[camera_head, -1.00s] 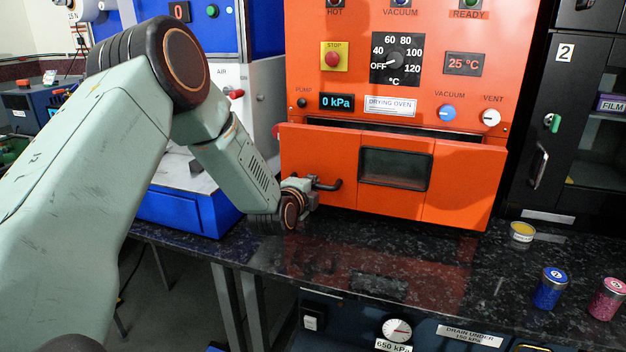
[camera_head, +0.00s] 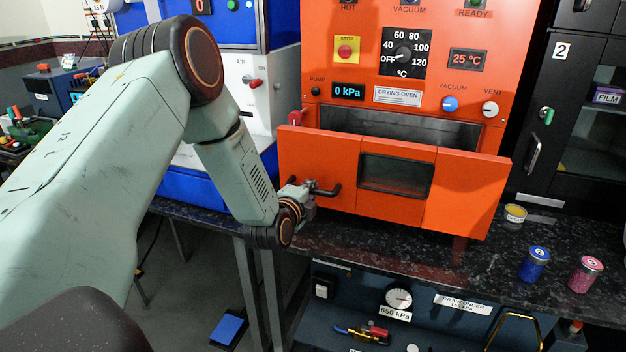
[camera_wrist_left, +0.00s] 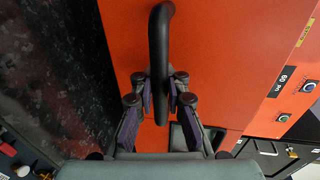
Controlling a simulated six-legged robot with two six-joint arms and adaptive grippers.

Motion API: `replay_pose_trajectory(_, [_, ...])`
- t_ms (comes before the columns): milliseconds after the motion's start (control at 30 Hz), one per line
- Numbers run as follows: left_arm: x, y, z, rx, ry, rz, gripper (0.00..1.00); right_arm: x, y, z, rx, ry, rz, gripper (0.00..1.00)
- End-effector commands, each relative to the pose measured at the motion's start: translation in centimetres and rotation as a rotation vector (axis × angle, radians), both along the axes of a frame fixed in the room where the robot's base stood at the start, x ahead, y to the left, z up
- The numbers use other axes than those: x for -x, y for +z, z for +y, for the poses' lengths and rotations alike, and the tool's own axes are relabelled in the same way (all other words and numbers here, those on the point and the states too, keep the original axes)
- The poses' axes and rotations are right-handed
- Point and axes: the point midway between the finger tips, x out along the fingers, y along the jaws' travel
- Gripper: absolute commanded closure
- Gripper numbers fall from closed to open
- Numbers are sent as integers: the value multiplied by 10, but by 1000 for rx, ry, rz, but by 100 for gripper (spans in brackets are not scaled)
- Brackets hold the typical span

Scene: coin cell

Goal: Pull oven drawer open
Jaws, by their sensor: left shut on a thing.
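The orange oven drawer (camera_head: 395,185) stands pulled out from the orange drying oven (camera_head: 415,60), with a dark window in its front. A gap at its top shows the grey inside (camera_head: 400,125). The black drawer handle (camera_head: 328,190) is at the left of the drawer front. My left gripper (camera_head: 309,194) is at this handle. In the left wrist view the handle (camera_wrist_left: 161,50) runs between the two fingers of the gripper (camera_wrist_left: 158,97), which is shut on it. My right gripper is not in view.
The dark speckled counter (camera_head: 400,248) lies below the drawer. A yellow tin (camera_head: 515,213), a blue jar (camera_head: 534,263) and a pink jar (camera_head: 585,273) stand on it at the right. A black cabinet (camera_head: 545,130) is right of the oven. A blue and white machine (camera_head: 247,85) stands left.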

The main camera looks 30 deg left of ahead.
Motion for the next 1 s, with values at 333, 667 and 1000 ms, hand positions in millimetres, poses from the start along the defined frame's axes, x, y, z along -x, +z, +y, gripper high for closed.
replay_pose_trajectory(333, [4,4,0,-4,2,-11,100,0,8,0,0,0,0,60])
replay_pose_trajectory(667, [3,5,0,-3,2,-13,100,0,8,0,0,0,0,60])
replay_pose_trajectory(1000, [5,3,-1,-3,1,-10,64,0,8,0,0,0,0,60])
